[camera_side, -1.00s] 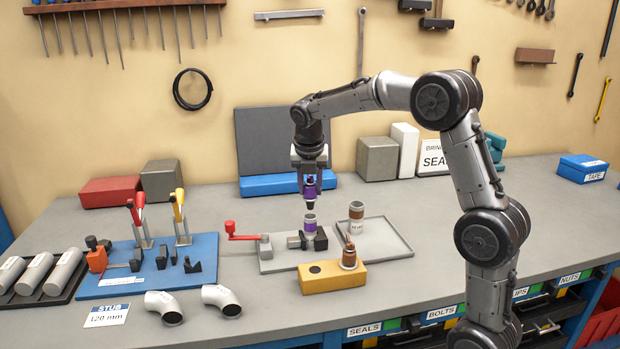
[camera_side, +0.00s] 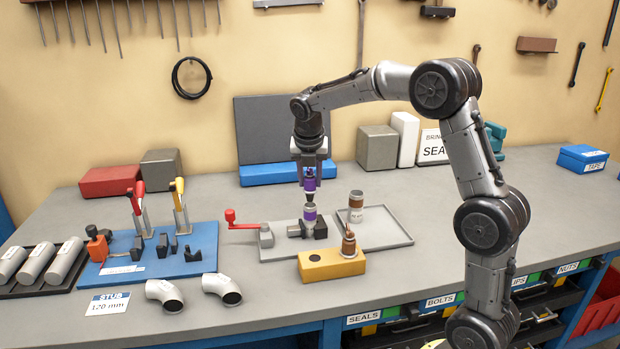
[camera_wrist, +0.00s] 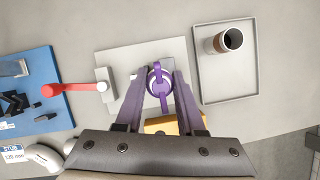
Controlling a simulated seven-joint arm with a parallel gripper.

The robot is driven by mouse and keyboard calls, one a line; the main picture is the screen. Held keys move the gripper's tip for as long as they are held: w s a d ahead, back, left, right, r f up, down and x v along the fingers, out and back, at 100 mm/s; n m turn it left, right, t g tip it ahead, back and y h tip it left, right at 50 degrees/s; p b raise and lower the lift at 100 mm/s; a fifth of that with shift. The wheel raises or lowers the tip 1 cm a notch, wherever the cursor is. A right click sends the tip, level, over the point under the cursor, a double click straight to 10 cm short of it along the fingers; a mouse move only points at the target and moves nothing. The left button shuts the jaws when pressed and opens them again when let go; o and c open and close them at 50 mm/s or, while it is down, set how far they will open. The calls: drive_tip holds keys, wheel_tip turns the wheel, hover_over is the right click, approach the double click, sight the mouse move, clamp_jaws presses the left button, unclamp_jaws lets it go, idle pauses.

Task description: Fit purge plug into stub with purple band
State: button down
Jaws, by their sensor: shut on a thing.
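My gripper (camera_side: 309,172) points straight down and is shut on the purge plug (camera_side: 310,186), which has a purple body and a dark lower end. The stub with purple band (camera_side: 310,217) stands upright in a dark clamp (camera_side: 320,229) directly below. The plug's lower end is just above the stub's mouth; whether they touch I cannot tell. In the wrist view the purple plug (camera_wrist: 160,84) is between my fingertips, with its ring-like top showing, and it hides the stub's mouth.
A brown-banded stub (camera_side: 356,206) stands on a grey tray (camera_side: 397,236) to the right. A yellow block (camera_side: 325,270) in front holds a brown plug (camera_side: 348,243) and has an empty hole. A red-handled crank (camera_side: 240,225) is left of the clamp.

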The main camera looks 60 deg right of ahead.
sight(310, 190)
drive_tip(key=shift+f, duration=0.1)
drive_tip(key=shift+f, duration=1.15)
drive_tip(key=shift+f, duration=0.25)
drive_tip(key=shift+f, duration=0.35)
drive_tip(key=shift+f, duration=0.1)
drive_tip(key=shift+c, duration=2.2)
unclamp_jaws()
